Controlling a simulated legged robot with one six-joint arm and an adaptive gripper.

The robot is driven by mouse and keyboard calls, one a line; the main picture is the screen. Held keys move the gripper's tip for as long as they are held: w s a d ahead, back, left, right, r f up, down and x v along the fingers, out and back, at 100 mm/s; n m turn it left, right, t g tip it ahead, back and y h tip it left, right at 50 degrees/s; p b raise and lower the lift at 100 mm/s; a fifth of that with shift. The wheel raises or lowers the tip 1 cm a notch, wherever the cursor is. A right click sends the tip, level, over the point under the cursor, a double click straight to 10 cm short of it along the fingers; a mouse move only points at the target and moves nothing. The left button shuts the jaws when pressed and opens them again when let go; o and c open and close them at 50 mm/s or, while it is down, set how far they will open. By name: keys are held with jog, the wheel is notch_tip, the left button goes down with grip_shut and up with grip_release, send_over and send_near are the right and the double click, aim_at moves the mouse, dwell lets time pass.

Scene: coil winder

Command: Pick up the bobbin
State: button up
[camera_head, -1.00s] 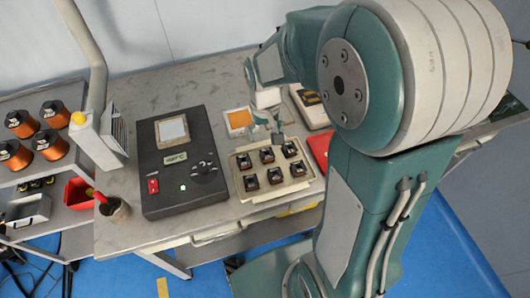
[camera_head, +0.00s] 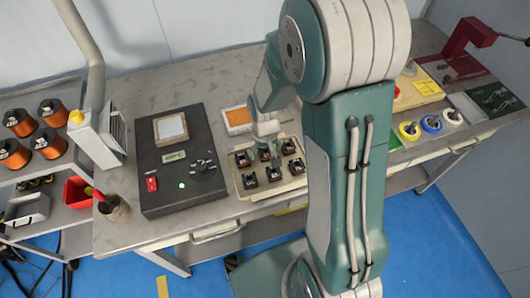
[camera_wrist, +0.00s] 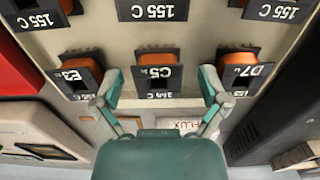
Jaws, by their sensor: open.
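The bobbins are small black-flanged pieces with orange winding, standing in two rows in a beige tray (camera_head: 276,190) on the bench. In the wrist view, the bobbin marked C5 (camera_wrist: 156,77) is in the middle of the near row, between E3 (camera_wrist: 80,74) and D7 (camera_wrist: 240,72). My gripper (camera_wrist: 161,82) is open, with one finger on each side of C5. The fingers look apart from it, but their height relative to it is hard to tell. In the head view my arm covers part of the tray.
A dark winder box (camera_head: 180,160) with knobs stands close to the tray's left. Neighbouring bobbins sit close to the fingers. Yellow, blue and white-topped spools (camera_head: 431,124) and a red bench tool (camera_head: 462,50) are at the right. Copper spools (camera_head: 48,143) fill the left shelf.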

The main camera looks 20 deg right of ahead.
aim_at(264, 154)
jog(key=shift+d, duration=0.1)
jog(key=c, duration=1.2)
jog(key=shift+c, duration=0.2)
jog(key=shift+r, duration=0.55)
jog(key=shift+a+r, duration=0.2)
jog(key=shift+r, duration=1.05)
jog(key=s+a+r, duration=0.8)
jog(key=a+r, duration=0.1)
jog(key=a, duration=0.2)
jog(key=shift+s+r, duration=0.2)
jog(key=shift+s, duration=0.05)
